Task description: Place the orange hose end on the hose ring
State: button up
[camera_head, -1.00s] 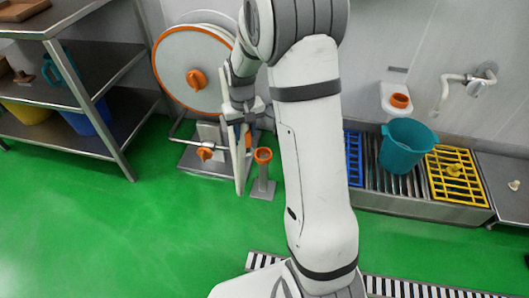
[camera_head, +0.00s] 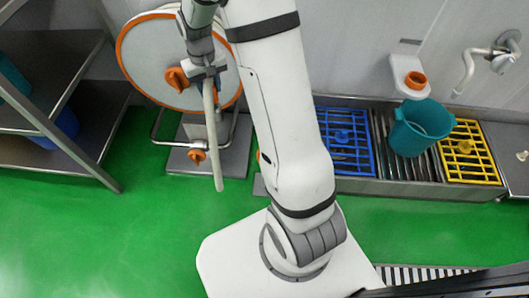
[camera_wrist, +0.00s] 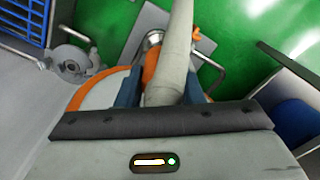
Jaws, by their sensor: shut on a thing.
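My gripper (camera_head: 209,85) is shut on the hose and hangs in front of the hose reel. The pale hose (camera_head: 213,140) runs down from the jaws and also crosses between the blue fingers in the wrist view (camera_wrist: 177,50). An orange part (camera_wrist: 151,65), apparently the hose end, shows beside it between the fingers; its outline is partly hidden. A floor post's orange ring (camera_head: 258,155) is almost wholly hidden behind my arm. Another orange ring (camera_head: 416,80) sits on a white wall holder at right. I cannot tell which is the hose ring.
The orange-rimmed reel (camera_head: 140,55) stands behind my gripper. A metal shelf (camera_head: 75,140) is at left. A drain trough with a blue grate (camera_head: 345,140), a teal bucket (camera_head: 420,128) and a yellow grate (camera_head: 470,155) lies at right. The green floor at front left is clear.

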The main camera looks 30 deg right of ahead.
jog(key=s+d+f+m+b, duration=0.2)
jog(key=s+d+f+m, duration=0.9)
jog(key=d+f, duration=0.25)
notch_tip(320, 180, down, 10)
jog(key=b, duration=0.4)
jog(key=shift+s+a, duration=0.15)
jog(key=shift+a, duration=0.15)
jog(key=shift+f+b, duration=0.15)
jog(key=shift+b, duration=0.25)
jog(key=o, duration=1.1)
jog(key=shift+o, duration=0.2)
